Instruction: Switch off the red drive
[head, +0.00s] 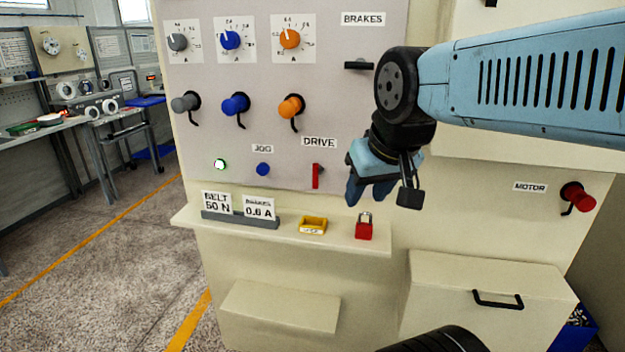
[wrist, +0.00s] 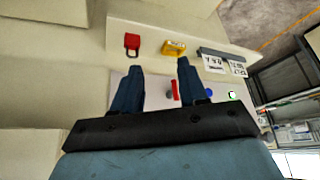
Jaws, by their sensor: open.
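The red drive lever (head: 316,177) is on the grey panel under the DRIVE label (head: 319,143). It looks upright along the panel, with its long part hanging down from its mount. My gripper (head: 366,188) is to its right in the head view, in front of the panel, fingers pointing down and apart from the lever. In the wrist view my gripper (wrist: 158,72) has its two blue fingers spread with nothing held. The red lever (wrist: 175,90) shows there in the gap, beyond the fingers and closer to the right one.
A lit green lamp (head: 220,164), a blue JOG button (head: 263,169) and several knobs are left of or above the lever. A red MOTOR handle (head: 578,197) is far right.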

